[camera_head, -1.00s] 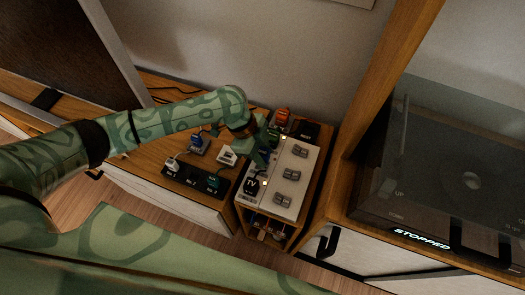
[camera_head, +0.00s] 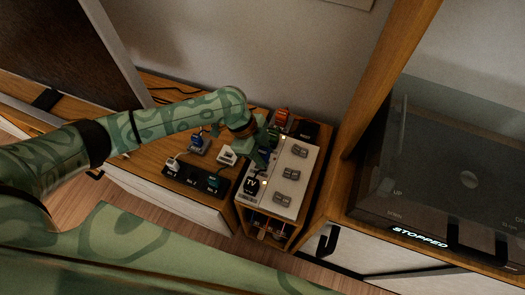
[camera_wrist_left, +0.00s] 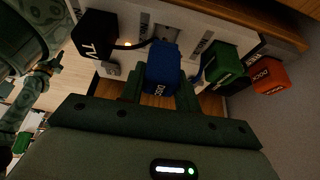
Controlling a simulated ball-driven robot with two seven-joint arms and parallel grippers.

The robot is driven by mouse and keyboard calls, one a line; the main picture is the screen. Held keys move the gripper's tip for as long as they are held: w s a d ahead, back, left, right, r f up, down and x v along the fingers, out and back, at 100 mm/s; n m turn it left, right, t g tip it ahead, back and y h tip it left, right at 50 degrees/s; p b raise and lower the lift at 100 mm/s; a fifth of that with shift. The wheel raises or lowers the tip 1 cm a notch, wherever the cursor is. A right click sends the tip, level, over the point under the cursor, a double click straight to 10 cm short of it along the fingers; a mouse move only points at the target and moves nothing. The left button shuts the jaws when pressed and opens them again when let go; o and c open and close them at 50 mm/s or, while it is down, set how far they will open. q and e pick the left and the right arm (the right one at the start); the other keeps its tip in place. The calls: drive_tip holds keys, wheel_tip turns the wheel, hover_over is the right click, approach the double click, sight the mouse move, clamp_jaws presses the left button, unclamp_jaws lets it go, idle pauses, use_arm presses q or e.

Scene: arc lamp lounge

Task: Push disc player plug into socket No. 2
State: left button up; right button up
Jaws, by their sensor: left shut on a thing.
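My left gripper (camera_wrist_left: 143,103) is shut on a blue plug (camera_wrist_left: 162,68) with white lettering, which reads like the disc player's. It holds the plug at the white power strip (camera_wrist_left: 208,22). In the head view my left gripper (camera_head: 262,155) is over the left edge of the strip (camera_head: 287,205), between a black TV plug (camera_head: 250,186) and a green plug (camera_head: 273,135). A socket face (camera_wrist_left: 166,34) shows just beyond the blue plug. I cannot tell whether its pins are in the socket, as the plug body hides them. My right gripper is not in view.
An orange plug (camera_head: 282,115) and a black block (camera_head: 304,131) stand at the strip's far end. Left of it, a black strip (camera_head: 192,180) bears white and green plugs. A blue piece (camera_head: 198,143) lies behind. A glass-covered player (camera_head: 455,170) is at right.

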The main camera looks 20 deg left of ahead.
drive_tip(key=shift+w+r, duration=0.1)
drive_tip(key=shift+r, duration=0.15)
